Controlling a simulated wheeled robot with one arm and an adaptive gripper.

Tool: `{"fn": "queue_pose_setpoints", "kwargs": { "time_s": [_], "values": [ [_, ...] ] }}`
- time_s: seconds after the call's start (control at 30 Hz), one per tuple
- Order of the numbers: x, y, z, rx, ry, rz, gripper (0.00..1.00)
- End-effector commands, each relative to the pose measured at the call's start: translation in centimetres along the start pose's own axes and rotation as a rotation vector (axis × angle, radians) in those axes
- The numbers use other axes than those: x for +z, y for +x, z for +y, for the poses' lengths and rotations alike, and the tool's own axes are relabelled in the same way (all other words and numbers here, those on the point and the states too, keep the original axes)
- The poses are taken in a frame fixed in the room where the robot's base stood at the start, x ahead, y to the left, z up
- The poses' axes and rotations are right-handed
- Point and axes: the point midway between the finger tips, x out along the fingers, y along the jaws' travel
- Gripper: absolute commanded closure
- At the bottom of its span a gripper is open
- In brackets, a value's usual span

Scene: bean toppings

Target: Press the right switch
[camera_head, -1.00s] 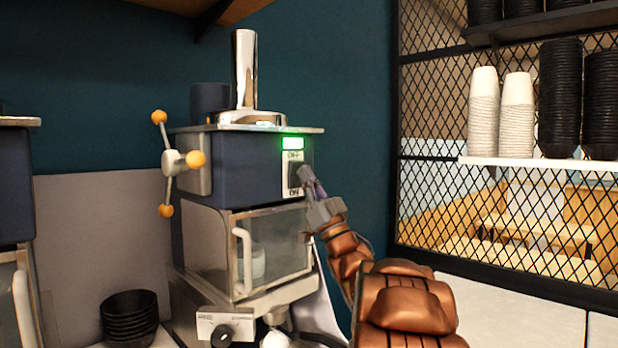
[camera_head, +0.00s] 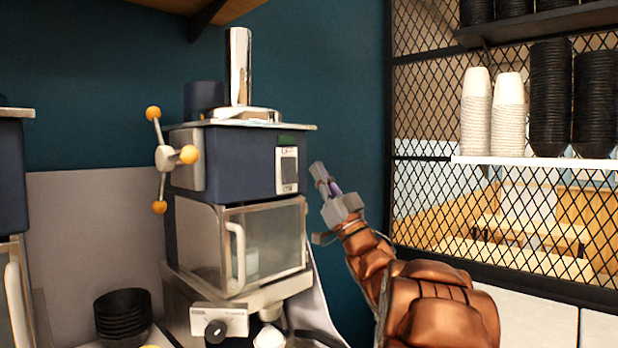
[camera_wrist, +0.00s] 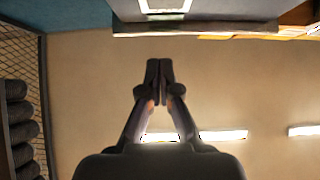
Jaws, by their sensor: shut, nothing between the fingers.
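The switch (camera_head: 288,165) is a dark rocker in a white plate on the front of the dark blue machine (camera_head: 235,165), at its upper right. Small lettering sits above and below it, too blurred to read now. The small display (camera_head: 292,138) above the switch is dark. My gripper (camera_head: 318,172) is shut and empty, just right of the machine, with a gap between its tips and the switch. In the wrist view my closed fingers (camera_wrist: 159,72) point up the picture, with nothing between them.
The machine has a three-armed knob (camera_head: 165,158) at its left and a glass-fronted chamber (camera_head: 262,245) below. Black bowls (camera_head: 123,315) stand at lower left. A wire mesh partition (camera_head: 430,215) with shelves of stacked cups (camera_head: 477,110) is at right. Blue wall is clear behind my gripper.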

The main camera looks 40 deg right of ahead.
Motion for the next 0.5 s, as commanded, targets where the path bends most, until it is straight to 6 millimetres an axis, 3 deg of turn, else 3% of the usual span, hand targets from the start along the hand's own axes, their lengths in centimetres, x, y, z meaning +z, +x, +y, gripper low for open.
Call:
{"fn": "queue_pose_setpoints", "kwargs": {
  "time_s": [0.03,0.2,0.5],
  "values": [
    [0.2,-1.5,0.0,0.002,0.002,-0.003,1.0],
    [-0.5,-4.3,-0.4,-0.005,0.004,-0.001,1.0],
    [-1.4,-7.6,-0.4,-0.007,0.006,-0.001,1.0]
  ]
}}
